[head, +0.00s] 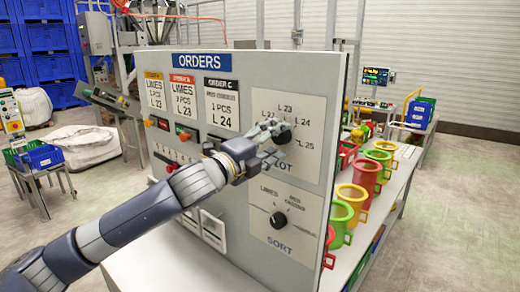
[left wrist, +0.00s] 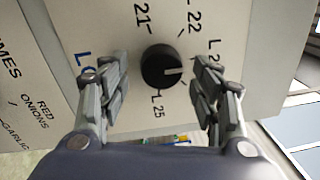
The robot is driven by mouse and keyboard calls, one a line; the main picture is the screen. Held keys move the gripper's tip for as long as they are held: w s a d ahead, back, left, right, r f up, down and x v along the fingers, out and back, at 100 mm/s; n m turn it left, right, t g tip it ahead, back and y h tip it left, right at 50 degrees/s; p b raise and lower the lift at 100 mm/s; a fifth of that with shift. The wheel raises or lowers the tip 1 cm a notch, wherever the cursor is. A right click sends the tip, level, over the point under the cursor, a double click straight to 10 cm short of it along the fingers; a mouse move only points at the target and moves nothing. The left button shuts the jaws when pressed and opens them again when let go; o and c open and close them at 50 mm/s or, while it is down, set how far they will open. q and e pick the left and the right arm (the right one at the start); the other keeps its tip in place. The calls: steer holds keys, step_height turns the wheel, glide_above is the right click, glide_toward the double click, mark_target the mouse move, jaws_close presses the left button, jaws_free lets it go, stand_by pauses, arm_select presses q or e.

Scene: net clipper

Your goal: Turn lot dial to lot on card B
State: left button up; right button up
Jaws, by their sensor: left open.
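The lot dial (head: 281,134) is a black round knob on a white plate marked LOT. In the left wrist view the dial (left wrist: 162,68) has a white pointer line aimed right, between L 22 and L 25; the exact mark is hard to tell because a finger covers labels there. Card B (head: 184,94), with a red header, reads LIMES, a small piece count and L 23. My left gripper (head: 270,143) is open in front of the lot plate. In the wrist view its fingers stand either side of the knob, with visible gaps. My right gripper is not in view.
The sort dial (head: 278,220) sits below the lot plate. Card A (head: 155,91) and card C (head: 222,103) flank card B. Coloured bins (head: 352,199) stand right of the panel.

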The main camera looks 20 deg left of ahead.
arm_select(q)
steer(key=v, duration=1.1)
steer(key=shift+s, duration=0.15)
